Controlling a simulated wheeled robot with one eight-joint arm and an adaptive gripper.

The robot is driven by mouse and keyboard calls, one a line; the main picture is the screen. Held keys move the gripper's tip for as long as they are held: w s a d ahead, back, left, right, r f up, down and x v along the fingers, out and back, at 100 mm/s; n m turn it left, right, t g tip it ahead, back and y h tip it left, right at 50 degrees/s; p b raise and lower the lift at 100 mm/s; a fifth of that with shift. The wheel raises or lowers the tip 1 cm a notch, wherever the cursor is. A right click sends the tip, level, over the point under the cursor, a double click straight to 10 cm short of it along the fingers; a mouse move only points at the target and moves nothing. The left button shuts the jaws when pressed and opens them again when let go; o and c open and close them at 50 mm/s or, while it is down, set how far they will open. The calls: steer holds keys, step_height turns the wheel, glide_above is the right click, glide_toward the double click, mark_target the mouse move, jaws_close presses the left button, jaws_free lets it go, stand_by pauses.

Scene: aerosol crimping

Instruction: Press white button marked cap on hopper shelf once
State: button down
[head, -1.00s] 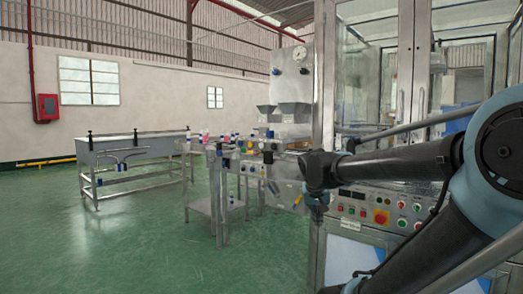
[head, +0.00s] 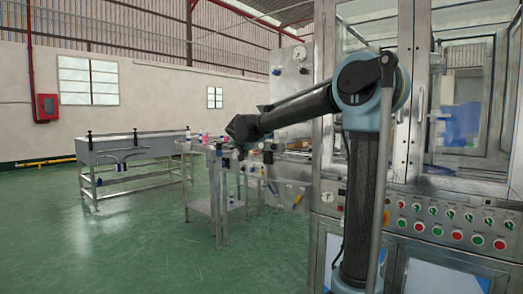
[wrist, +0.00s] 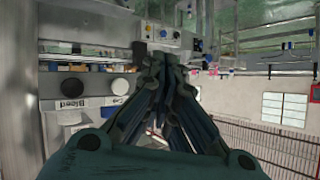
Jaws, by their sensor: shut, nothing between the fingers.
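In the wrist view a round white button (wrist: 120,86) sits on the hopper shelf, above a small label that seems to start with "C". A black round button (wrist: 72,87) is beside it to the left, with a label like "Bleed". My gripper (wrist: 166,62) is shut and empty, its dark fingers to the right of the white button and apart from it in the picture. In the head view my gripper (head: 242,149) is small and far off, in front of the hopper machine (head: 290,85). My arm hides the hoppers, and I cannot make out the white button there.
A steel stand (head: 218,190) with small bottles is just left of the gripper in the head view. A control panel cabinet (head: 440,215) with several coloured buttons is at right. A steel table (head: 130,148) stands at left. Green floor between is open.

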mark_target(262, 146)
steer(key=shift+w+a+r, duration=0.1)
steer(key=shift+w+a, duration=0.05)
steer(key=shift+a, duration=0.2)
steer(key=shift+w+d, duration=0.1)
steer(key=w+d, duration=0.5)
steer(key=w, duration=0.1)
steer(key=shift+w+d, duration=0.15)
steer(key=shift+w, duration=0.25)
stand_by(1.6)
steer(key=shift+w+d, duration=0.2)
steer(key=shift+w, duration=0.1)
